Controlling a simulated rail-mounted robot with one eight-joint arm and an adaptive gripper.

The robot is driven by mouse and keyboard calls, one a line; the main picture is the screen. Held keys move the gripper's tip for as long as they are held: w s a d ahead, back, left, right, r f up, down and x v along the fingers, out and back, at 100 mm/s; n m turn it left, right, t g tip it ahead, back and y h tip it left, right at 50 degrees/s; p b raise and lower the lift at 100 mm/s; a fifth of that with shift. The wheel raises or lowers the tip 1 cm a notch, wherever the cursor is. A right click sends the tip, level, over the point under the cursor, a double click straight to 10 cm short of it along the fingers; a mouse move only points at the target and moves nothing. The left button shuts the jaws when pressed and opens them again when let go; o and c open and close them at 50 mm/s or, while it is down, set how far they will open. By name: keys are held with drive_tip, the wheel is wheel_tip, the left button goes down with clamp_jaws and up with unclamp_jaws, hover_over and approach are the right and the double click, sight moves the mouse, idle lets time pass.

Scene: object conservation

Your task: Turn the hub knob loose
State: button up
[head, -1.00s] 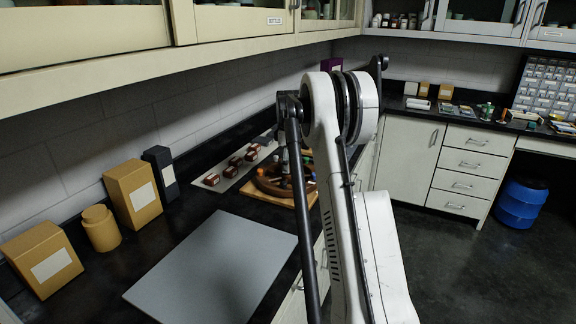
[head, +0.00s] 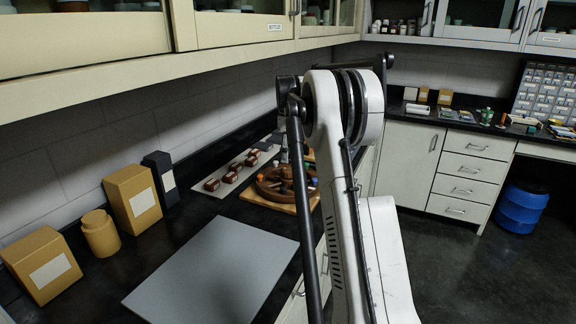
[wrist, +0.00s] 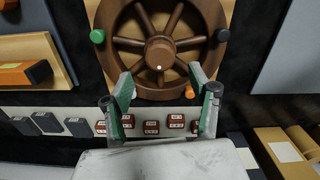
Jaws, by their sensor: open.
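The hub knob (wrist: 160,54) is a round brown cap at the middle of a brown spoked wheel (wrist: 136,91). The wheel lies on a light wooden board (wrist: 101,75); it also shows in the head view (head: 266,186), partly hidden by my arm. Green, black and orange pegs sit around the rim. My gripper (wrist: 158,88) is open, with its two green-padded fingers apart and nothing between them. In the wrist view the fingertips lie just below the knob, to either side of it; I cannot tell the gap in depth. In the head view the gripper is hidden behind my arm.
A row of dark red blocks (wrist: 152,127) stands on a pale strip beside the wheel. A grey mat (head: 214,270) lies flat and bare on the black counter. Tan boxes (head: 134,201) stand by the wall. Cabinets (head: 90,45) overhang the counter.

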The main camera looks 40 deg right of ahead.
sight(287, 170)
drive_tip(key=shift+r, duration=2.55)
drive_tip(key=s+a+r+m+t, duration=0.1)
drive_tip(key=s+a+r, duration=0.25)
drive_tip(key=a, duration=0.55)
drive_tip(key=s+a+r+m+t+h, duration=0.1)
drive_tip(key=s+a+r, duration=0.3)
drive_tip(key=a, duration=0.6)
drive_tip(key=s+a+r+m+t, duration=0.1)
drive_tip(key=s+a+r, duration=0.1)
drive_tip(key=s+a, duration=0.55)
drive_tip(key=s+a+f+m+t, duration=0.1)
drive_tip(key=s+a+f+t, duration=0.1)
drive_tip(key=s+a+f, duration=0.4)
drive_tip(key=s+a+f+m+t+y, duration=0.1)
drive_tip(key=s+a+f+m+t, duration=0.1)
drive_tip(key=s+a+f, duration=0.4)
drive_tip(key=s+a, duration=0.5)
drive_tip(key=s, duration=0.3)
drive_tip(key=shift+s+a+f, duration=0.15)
drive_tip(key=shift+a+f, duration=0.2)
drive_tip(key=shift+f, duration=0.05)
